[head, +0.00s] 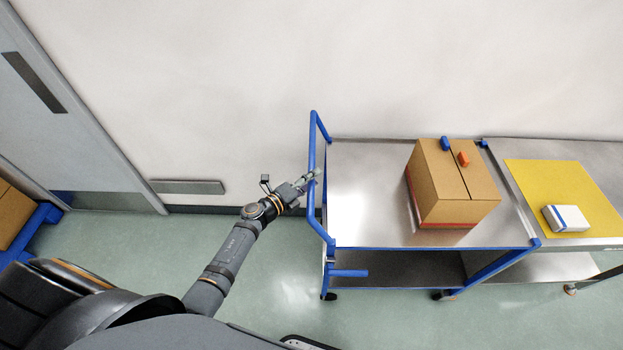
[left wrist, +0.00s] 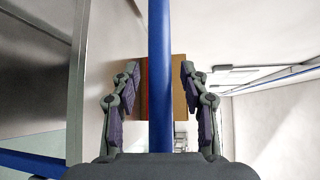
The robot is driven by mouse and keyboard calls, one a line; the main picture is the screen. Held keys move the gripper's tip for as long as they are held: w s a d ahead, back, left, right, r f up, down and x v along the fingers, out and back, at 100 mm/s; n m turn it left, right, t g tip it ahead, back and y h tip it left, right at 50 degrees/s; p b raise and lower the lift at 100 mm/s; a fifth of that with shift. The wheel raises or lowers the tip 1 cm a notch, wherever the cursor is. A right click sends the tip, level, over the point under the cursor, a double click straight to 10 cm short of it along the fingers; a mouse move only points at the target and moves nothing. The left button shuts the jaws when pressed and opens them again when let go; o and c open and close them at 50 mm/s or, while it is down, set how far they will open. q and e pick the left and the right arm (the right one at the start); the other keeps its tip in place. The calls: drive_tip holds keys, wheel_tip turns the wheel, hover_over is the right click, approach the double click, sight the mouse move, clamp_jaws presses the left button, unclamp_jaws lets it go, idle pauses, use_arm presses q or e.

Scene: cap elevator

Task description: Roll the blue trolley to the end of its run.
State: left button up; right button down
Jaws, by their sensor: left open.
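The blue trolley (head: 370,190) has a steel top, a lower shelf and a tall blue push handle (head: 312,150) at its left end. My left gripper (head: 307,181) is at the upright part of that handle. In the left wrist view its fingers (left wrist: 160,105) are open, one on each side of the blue handle bar (left wrist: 160,60), with a visible gap on both sides. A cardboard box (head: 450,190) stands on the trolley top, and also shows behind the bar in the left wrist view (left wrist: 178,75). My right gripper is out of view.
A steel table (head: 500,160) with a yellow mat (head: 540,180) and a white-and-blue box (head: 567,218) stands at the trolley's right end.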

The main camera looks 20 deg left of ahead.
use_arm(q)
drive_tip(key=shift+c, duration=0.5)
clamp_jaws()
drive_tip(key=shift+a+f, duration=0.1)
